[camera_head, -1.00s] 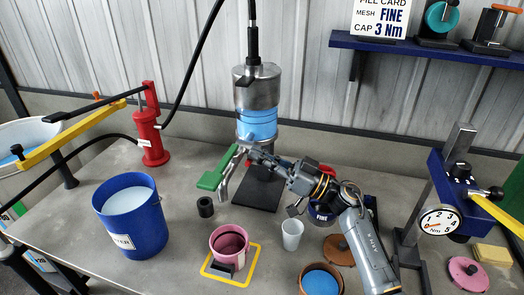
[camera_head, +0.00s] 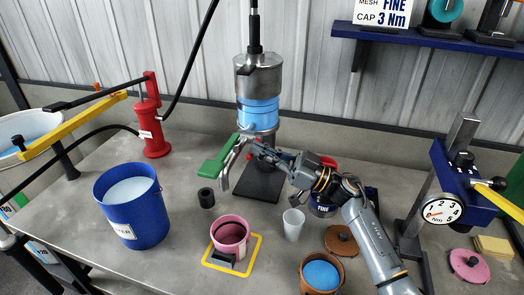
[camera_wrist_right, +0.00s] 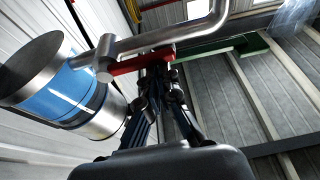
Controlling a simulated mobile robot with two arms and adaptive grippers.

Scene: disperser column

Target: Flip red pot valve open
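The pot (camera_head: 257,98) is a metal cylinder with a blue band, on a stand above the table; it shows at left in the wrist view (camera_wrist_right: 70,95). A curved metal spout (camera_head: 228,170) comes from its lower part. The valve's red lever (camera_wrist_right: 140,62) lies across the spout's pipe in the wrist view; the gripper mostly hides it in the head view. My right gripper (camera_head: 254,150) is at the valve, its fingertips (camera_wrist_right: 158,76) close together right at the red lever. I cannot tell whether they pinch it or only touch it. My left gripper is out of view.
A green bar (camera_head: 217,164) is beside the spout. Below stand a pink pot (camera_head: 230,232) in a yellow square frame, a white cup (camera_head: 293,224) and a black ring (camera_head: 206,197). A blue bucket (camera_head: 150,222) is at left, a gauge press (camera_head: 462,185) at right.

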